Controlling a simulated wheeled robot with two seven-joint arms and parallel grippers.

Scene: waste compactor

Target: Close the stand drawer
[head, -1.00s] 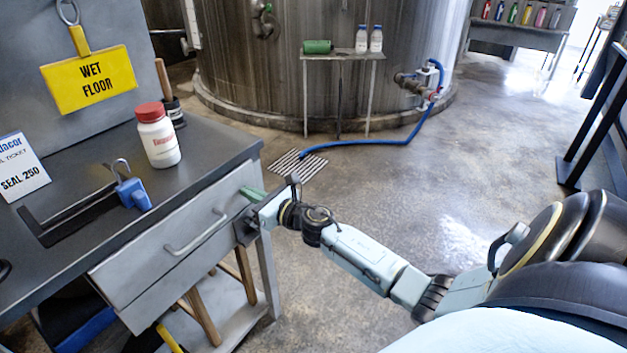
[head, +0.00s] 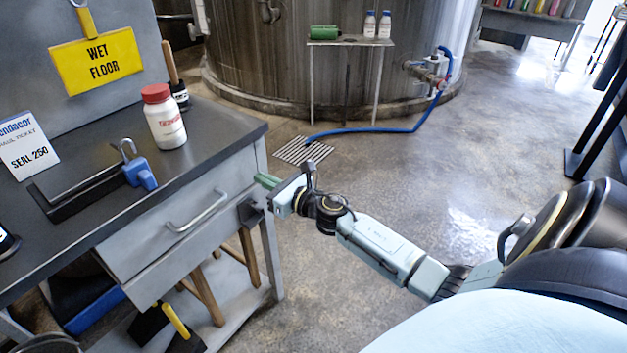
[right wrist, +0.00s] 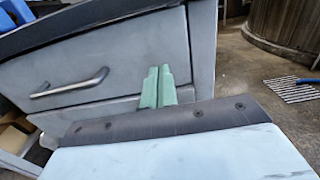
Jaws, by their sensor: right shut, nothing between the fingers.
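The stand drawer (head: 150,240) is a grey front with a bar handle (head: 197,212), under the dark top of the grey stand. It looks flush or nearly flush with the stand; I cannot tell whether a small gap is left. The drawer front also shows in the right wrist view (right wrist: 120,65), with its handle at the left. My right gripper (head: 266,181) has pale green fingers, held together and empty, in front of the stand's right end. In the right wrist view its fingers (right wrist: 158,88) overlap the drawer's right part; contact cannot be told. My left gripper is out of view.
On the stand top (head: 215,135) are a red-capped white bottle (head: 164,118), a blue padlock (head: 140,173) and a sign card (head: 23,146). Tools lean below the drawer. A blue hose (head: 385,130) and floor grate (head: 303,150) lie behind.

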